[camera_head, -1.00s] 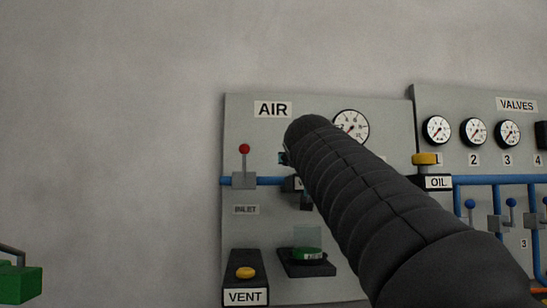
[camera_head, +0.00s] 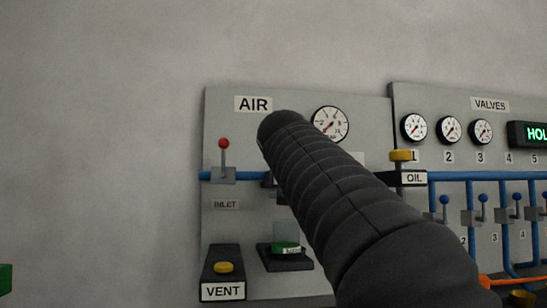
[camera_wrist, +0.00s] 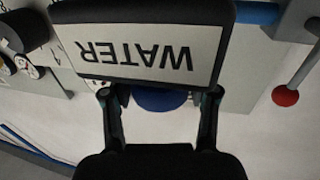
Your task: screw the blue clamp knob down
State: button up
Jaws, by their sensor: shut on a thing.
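In the wrist view the blue knob (camera_wrist: 160,99) shows as a round blue disc, partly hidden behind a dark block with an upside-down WATER label (camera_wrist: 140,52). My gripper (camera_wrist: 160,94) has one finger on each side of the blue knob and is shut on it. The fingertips are partly hidden by the block. In the head view my dark arm hides the gripper and the knob in front of the AIR panel.
The AIR panel (camera_head: 222,128) carries a red-ball lever (camera_head: 223,144), a gauge (camera_head: 330,124), a yellow VENT button (camera_head: 224,267) and a green button (camera_head: 286,247) under a clear cover. The OIL block (camera_head: 413,178) is right of my arm. The VALVES panel (camera_head: 458,125) adjoins.

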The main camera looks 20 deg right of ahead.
jog(key=shift+a+f+m+h+b, duration=0.1)
jog(key=shift+m+h+b, duration=0.2)
jog(key=shift+h+b, duration=0.1)
jog(key=shift+w+m+g+h+b, duration=0.1)
jog(key=shift+m+g+h+b, duration=0.4)
jog(key=shift+m+g+h, duration=0.45)
jog(key=m+g+h, duration=0.2)
jog(key=h, duration=0.1)
jog(key=shift+w+a, duration=0.1)
jog(key=m+g+h+p, duration=0.2)
jog(key=g, duration=0.1)
jog(key=shift+r+m+g+h, duration=0.25)
jog(key=shift+r+m, duration=0.05)
jog(key=shift+m, duration=0.05)
jog(key=shift+f+m+g+h+p, duration=0.2)
jog(key=shift+m+g+h+p, duration=0.6)
jog(key=shift+m+g, duration=1.05)
jog(key=shift+g, duration=0.75)
jog(key=o, duration=1.2)
